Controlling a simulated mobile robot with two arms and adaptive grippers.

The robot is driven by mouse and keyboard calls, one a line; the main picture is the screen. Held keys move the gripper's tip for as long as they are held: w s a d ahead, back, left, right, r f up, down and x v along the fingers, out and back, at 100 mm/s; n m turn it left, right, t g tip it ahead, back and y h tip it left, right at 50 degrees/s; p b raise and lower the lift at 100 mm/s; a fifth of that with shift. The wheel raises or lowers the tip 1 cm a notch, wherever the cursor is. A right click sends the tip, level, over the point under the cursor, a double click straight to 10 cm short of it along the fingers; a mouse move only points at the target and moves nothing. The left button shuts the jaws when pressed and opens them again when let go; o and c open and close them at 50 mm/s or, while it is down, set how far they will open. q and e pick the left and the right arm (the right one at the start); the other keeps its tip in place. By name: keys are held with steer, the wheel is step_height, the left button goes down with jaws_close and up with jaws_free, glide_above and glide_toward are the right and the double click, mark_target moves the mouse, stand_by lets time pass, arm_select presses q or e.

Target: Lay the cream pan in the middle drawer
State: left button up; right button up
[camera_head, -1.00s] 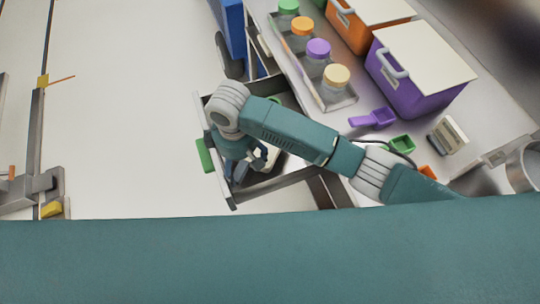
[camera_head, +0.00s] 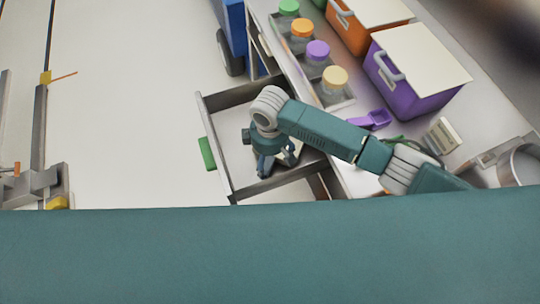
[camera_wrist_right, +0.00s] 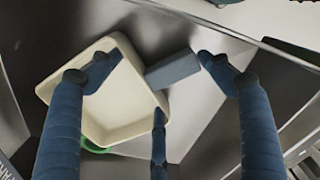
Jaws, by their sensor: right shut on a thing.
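The cream pan (camera_wrist_right: 116,118) is a shallow square tray with a grey block handle (camera_wrist_right: 172,68), seen in the right wrist view. My right gripper (camera_wrist_right: 157,78) is shut on the pan, with its blue fingers around the pan's edge and handle. In the head view, my right gripper (camera_head: 276,165) points down inside the outline of an open grey drawer (camera_head: 216,112) with a green handle (camera_head: 207,154). The arm and gripper hide most of the pan there. I cannot tell whether the pan touches the drawer floor. My left gripper is out of view.
Beside the drawer, a counter holds a tray of jars with coloured lids (camera_head: 318,52), a purple bin (camera_head: 415,85), an orange bin (camera_head: 352,28) and a purple scoop (camera_head: 372,119). A blue object (camera_head: 233,22) stands beyond the drawer.

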steer(key=shift+a+f, duration=0.1)
steer(key=o, duration=1.1)
steer(key=shift+o, duration=0.2)
step_height(320, 180, up, 12)
steer(key=shift+b, duration=0.35)
steer(key=shift+s, duration=0.1)
